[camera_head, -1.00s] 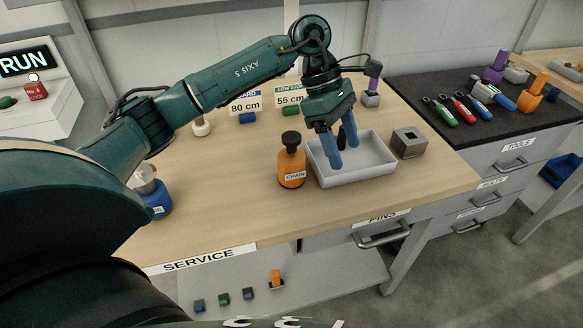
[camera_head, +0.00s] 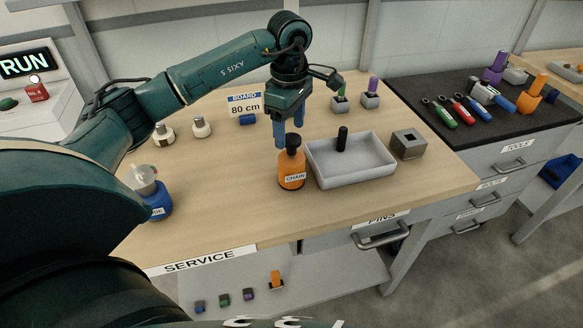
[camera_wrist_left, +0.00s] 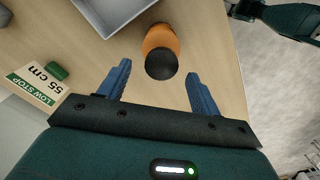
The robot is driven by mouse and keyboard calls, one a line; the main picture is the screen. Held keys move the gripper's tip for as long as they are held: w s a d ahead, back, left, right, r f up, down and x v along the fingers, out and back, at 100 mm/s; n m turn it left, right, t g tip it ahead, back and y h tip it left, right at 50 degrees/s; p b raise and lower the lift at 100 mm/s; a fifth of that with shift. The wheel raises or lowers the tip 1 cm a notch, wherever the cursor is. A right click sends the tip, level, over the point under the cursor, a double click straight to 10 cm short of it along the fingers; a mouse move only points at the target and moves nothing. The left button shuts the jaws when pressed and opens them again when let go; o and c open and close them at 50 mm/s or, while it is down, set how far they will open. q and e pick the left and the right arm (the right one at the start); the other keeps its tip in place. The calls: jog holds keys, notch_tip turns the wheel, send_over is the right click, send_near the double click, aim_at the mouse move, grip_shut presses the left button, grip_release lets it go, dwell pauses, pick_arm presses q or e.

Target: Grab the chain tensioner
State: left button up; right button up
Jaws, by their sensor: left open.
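An orange bottle (camera_head: 291,174) with a black cap and a label reading CHAIN stands upright on the workbench, left of the grey tray. No part is clearly labelled as a chain tensioner. My left gripper (camera_head: 289,130) is open and empty, pointing down at the bottle's cap, slightly behind it in the head view. In the left wrist view the bottle (camera_wrist_left: 160,40) shows between and beyond the two blue fingers (camera_wrist_left: 158,70); I see no contact. My right gripper is not in view.
A grey block with a square hole (camera_head: 408,143) is farther right. A blue bottle (camera_head: 157,198) stands left. Tools lie on the black bench (camera_head: 440,90). The bench front is clear.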

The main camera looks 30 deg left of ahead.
aim_at(291, 137)
pick_arm(q)
jog(key=f+p, duration=0.1)
jog(key=f, duration=0.3)
jog(key=shift+d+f, duration=0.15)
jog(key=shift+d, duration=0.05)
jog(key=shift+c, duration=0.2)
grip_shut()
dwell(0.5)
